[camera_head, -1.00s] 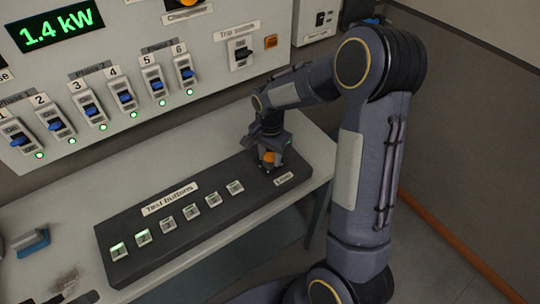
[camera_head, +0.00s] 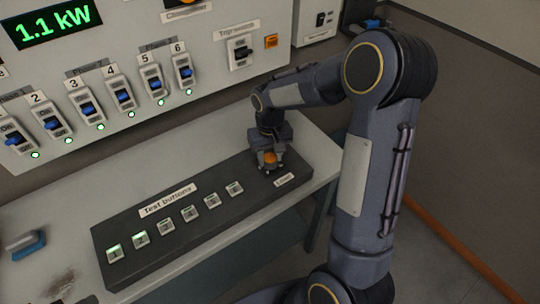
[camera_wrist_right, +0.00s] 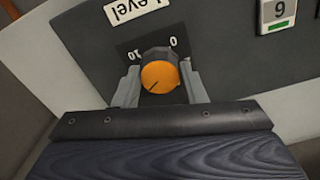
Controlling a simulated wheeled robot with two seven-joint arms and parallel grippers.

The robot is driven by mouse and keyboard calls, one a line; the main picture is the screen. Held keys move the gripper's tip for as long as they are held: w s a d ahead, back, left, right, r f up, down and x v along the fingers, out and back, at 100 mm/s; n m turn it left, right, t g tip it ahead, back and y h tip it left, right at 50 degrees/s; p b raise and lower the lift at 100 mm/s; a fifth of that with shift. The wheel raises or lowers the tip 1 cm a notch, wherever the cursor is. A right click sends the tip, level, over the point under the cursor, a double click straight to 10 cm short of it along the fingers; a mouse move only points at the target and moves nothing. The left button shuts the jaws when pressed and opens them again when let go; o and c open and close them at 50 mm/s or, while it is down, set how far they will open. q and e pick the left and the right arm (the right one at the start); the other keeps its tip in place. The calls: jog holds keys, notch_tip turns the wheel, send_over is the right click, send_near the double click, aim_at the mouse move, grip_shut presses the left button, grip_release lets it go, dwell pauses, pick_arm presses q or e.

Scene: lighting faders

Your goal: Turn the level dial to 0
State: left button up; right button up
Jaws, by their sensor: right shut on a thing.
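The orange level dial (camera_head: 270,158) stands at the right end of the dark button panel (camera_head: 185,238). My right gripper (camera_head: 269,164) is over it and shut on it. In the right wrist view the dial (camera_wrist_right: 160,77) sits between the two grey fingers of my right gripper (camera_wrist_right: 161,86). A dark pointer line on the dial's face runs toward the lower left. The marks 10 and 0 and the "Level" label (camera_wrist_right: 133,9) lie beyond the dial. My left gripper is in neither view.
A row of test buttons (camera_head: 190,214) runs along the panel, with the two leftmost lit green. Breaker switches (camera_head: 123,95) and a display reading 1.1 kW (camera_head: 50,22) are on the wall cabinet. A blue-and-grey object (camera_head: 26,245) lies at the table's left.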

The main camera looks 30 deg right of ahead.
jog(key=n, duration=0.5)
jog(key=shift+r+n, duration=0.1)
jog(key=shift+n, duration=0.2)
jog(key=n, duration=0.4)
jog(key=n+p, duration=0.1)
jog(key=n, duration=0.5)
jog(key=shift+w, duration=0.1)
jog(key=n+p, duration=0.1)
jog(key=n, duration=0.3)
jog(key=n+p, duration=0.2)
jog(key=n, duration=0.3)
jog(key=shift+r, duration=0.1)
jog(key=n+p, duration=0.2)
jog(key=n, duration=0.2)
jog(key=shift+n, duration=0.3)
jog(key=n+p, duration=0.3)
jog(key=n, duration=0.2)
jog(key=n+p, duration=0.2)
jog(key=n, duration=0.2)
jog(key=shift+n, duration=0.5)
